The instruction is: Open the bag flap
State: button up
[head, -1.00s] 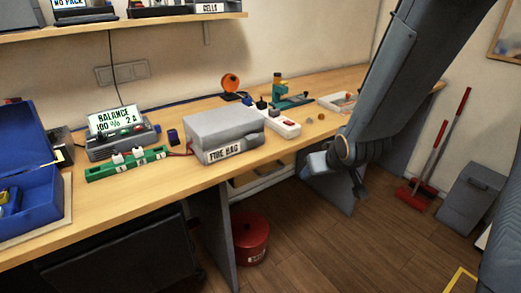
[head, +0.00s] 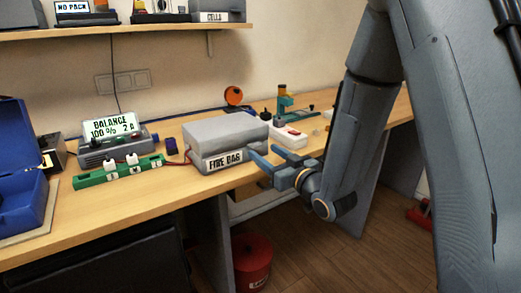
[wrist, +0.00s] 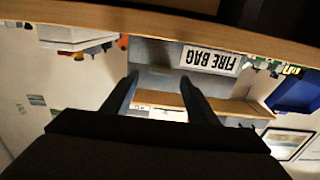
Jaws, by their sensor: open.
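The grey box-shaped fire bag (head: 222,143) sits on the workbench with its lid-like flap down and a "FIRE BAG" label on its front. Red wires come out at its left side. My gripper (head: 263,165) is open and empty, just in front of the bag's right front corner. In the wrist view, which is upside down, the fire bag (wrist: 180,55) lies beyond the fingers of my gripper (wrist: 160,80), with its label to the right of them. I cannot tell whether a finger touches the bag.
A green board (head: 119,171) and a balance charger (head: 117,142) stand left of the bag. A white power strip (head: 287,136) lies to its right. A blue case (head: 22,185) is at the far left. A red bucket (head: 251,262) stands under the bench (head: 150,197).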

aim_at(257, 147)
jog(key=shift+x, duration=2.05)
